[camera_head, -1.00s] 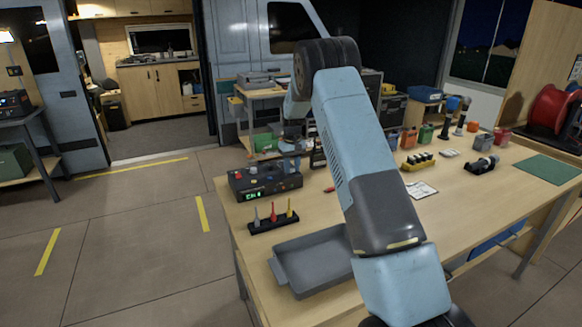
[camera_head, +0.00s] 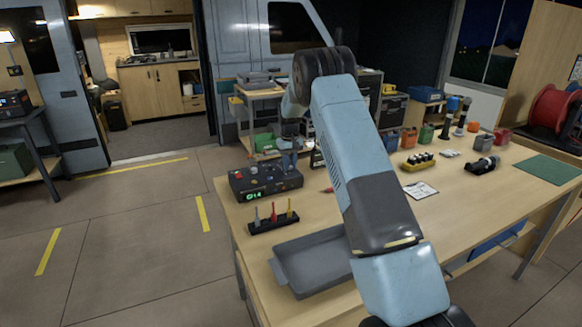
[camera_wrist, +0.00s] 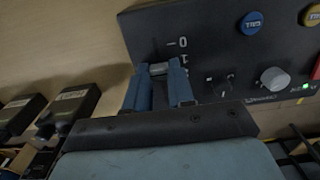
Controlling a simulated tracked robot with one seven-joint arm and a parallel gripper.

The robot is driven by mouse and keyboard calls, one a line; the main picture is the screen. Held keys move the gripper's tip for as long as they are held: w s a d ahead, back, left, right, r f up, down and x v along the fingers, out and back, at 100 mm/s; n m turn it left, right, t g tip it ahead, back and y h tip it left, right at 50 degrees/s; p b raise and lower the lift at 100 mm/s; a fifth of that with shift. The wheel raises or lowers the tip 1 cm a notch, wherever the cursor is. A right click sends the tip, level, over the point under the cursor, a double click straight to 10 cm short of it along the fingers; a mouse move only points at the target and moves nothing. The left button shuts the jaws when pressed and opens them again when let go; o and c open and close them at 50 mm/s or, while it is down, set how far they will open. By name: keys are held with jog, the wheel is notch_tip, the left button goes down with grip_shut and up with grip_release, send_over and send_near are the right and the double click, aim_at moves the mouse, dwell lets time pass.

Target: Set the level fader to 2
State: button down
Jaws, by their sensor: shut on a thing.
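The dark control box (camera_head: 264,187) stands at the left end of the workbench, with a green readout (camera_head: 253,197) that seems to read about 1.4. In the wrist view its panel (camera_wrist: 210,60) carries a scale marked 0 and 1, with lower marks partly hidden by a finger. The grey fader knob (camera_wrist: 158,69) is between my fingertips, just past the 1 mark on the side away from 0. My gripper (camera_wrist: 167,74) is shut on it. In the head view my gripper (camera_head: 289,155) is over the box's back edge, partly hidden by my arm.
The panel also has a blue button (camera_wrist: 252,22), a yellow button (camera_wrist: 313,14) and a round grey knob (camera_wrist: 274,79). A rack of small coloured tools (camera_head: 273,221) and a grey tray (camera_head: 290,262) are in front of the box. A clipboard (camera_head: 421,190) lies to the right.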

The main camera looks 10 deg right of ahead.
jog(key=shift+w+a, duration=0.1)
jog(key=shift+w, duration=0.65)
jog(key=c, duration=1)
grip_release()
jog(key=shift+o, duration=0.2)
notch_tip(320, 180, up, 14)
jog(key=shift+f, duration=0.2)
